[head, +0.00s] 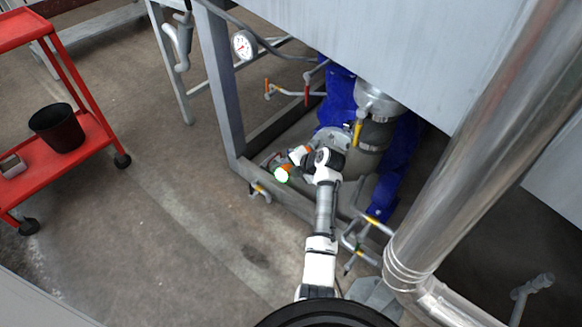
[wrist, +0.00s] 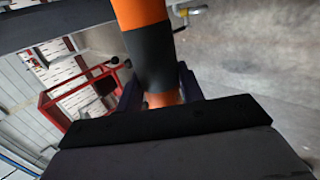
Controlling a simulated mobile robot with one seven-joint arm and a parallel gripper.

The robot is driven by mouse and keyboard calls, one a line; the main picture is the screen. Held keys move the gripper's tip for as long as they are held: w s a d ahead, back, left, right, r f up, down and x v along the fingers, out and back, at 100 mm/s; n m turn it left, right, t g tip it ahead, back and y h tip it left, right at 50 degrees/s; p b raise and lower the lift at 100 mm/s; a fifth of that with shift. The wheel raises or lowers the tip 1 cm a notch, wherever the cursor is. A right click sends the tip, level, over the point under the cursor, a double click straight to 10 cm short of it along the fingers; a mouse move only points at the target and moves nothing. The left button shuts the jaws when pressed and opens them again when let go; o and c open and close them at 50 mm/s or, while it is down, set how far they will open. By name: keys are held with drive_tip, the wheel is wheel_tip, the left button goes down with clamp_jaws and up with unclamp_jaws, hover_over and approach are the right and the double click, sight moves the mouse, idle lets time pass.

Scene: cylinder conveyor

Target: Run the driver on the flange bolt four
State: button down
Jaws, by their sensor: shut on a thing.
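My gripper (head: 307,158) is at the end of my white arm, low beside the machine frame in the head view. It is shut on an orange and black driver (head: 297,153); in the wrist view the driver (wrist: 150,50) stands between the two dark fingers (wrist: 160,92). A grey round flange (head: 331,136) lies just behind my gripper, under the blue machine parts. Its bolts are too small to tell apart, and my gripper hides part of it. I cannot tell whether the driver touches a bolt.
A grey steel frame leg (head: 222,85) and low beam stand left of the flange. Valves with yellow handles (head: 374,222) stand close to my arm's right. A large shiny pipe (head: 490,130) slants at right. A red cart (head: 88,135) stands left; the floor between is clear.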

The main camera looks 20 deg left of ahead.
drive_tip(key=shift+w+d+b, duration=0.3)
drive_tip(key=shift+w+b, duration=0.5)
drive_tip(key=shift+w, duration=0.05)
idle(0.6)
drive_tip(key=shift+w+d+r+b, duration=0.15)
drive_tip(key=shift+w+b, duration=0.1)
drive_tip(key=shift+b, duration=0.35)
idle(0.9)
drive_tip(key=shift+s, duration=0.15)
drive_tip(key=shift+s+a+p, duration=0.3)
drive_tip(key=shift+s+a, duration=0.1)
drive_tip(key=shift+s, duration=0.45)
drive_tip(key=shift+s+a+p, duration=0.25)
drive_tip(key=shift+s+a, duration=0.1)
drive_tip(key=shift+s, duration=0.5)
